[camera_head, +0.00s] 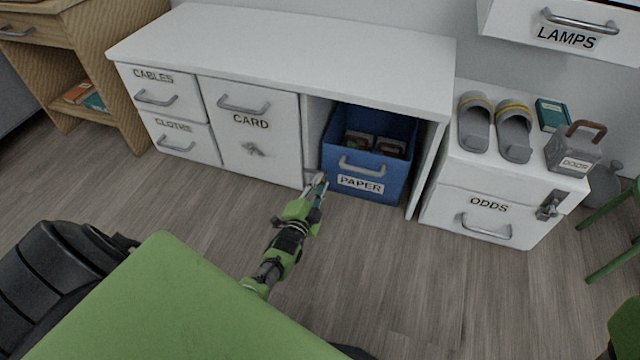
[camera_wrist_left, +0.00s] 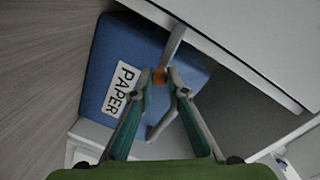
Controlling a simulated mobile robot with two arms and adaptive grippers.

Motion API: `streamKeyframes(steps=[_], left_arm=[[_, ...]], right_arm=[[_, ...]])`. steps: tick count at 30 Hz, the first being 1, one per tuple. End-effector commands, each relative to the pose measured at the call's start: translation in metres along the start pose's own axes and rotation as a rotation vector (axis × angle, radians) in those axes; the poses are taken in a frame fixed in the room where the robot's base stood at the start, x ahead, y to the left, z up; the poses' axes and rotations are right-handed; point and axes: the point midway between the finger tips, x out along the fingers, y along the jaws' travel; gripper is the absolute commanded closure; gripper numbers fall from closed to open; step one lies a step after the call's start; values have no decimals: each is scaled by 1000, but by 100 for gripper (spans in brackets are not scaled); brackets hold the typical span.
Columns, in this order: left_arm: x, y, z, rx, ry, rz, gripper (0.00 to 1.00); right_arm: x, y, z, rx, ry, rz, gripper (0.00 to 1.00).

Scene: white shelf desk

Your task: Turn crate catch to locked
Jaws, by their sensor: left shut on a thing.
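The blue crate (camera_head: 400,185) labelled PAPER sits in the open bay of the white desk and also fills the upper left of the left wrist view (camera_wrist_left: 100,60). Its catch (camera_wrist_left: 173,45) is a grey lever with an orange knob at its end, reaching across the crate's front edge. My left gripper (camera_head: 318,182) is at the crate's left front edge. In the left wrist view its fingertips (camera_wrist_left: 162,78) are closed around the lever's knob end. In the head view the gripper mostly hides the catch. My right gripper is not in view.
The crate's grey handle (camera_head: 362,168) is right of my left gripper. The CARD door (camera_head: 250,125) with its own catch is to the left. The ODDS drawer unit (camera_head: 480,222) stands at right, carrying slippers and a grey box. The floor in front is clear.

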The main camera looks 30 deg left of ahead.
Motion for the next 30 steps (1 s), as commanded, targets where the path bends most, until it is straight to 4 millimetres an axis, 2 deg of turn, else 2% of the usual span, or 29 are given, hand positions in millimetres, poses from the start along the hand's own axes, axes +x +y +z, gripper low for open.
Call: streamKeyframes(steps=[9,24,25,26,27,30], left_arm=[[0,8,2,102,-7,-1,100],[0,9,3,120,-9,0,100],[0,9,3,119,-9,0,81],[0,9,3,119,-9,0,73],[0,8,3,119,-9,0,69],[0,8,3,119,-9,-1,69]], right_arm=[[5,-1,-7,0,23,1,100],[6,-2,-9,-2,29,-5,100],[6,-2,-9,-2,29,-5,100],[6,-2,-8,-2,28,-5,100],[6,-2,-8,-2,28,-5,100],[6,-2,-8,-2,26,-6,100]])
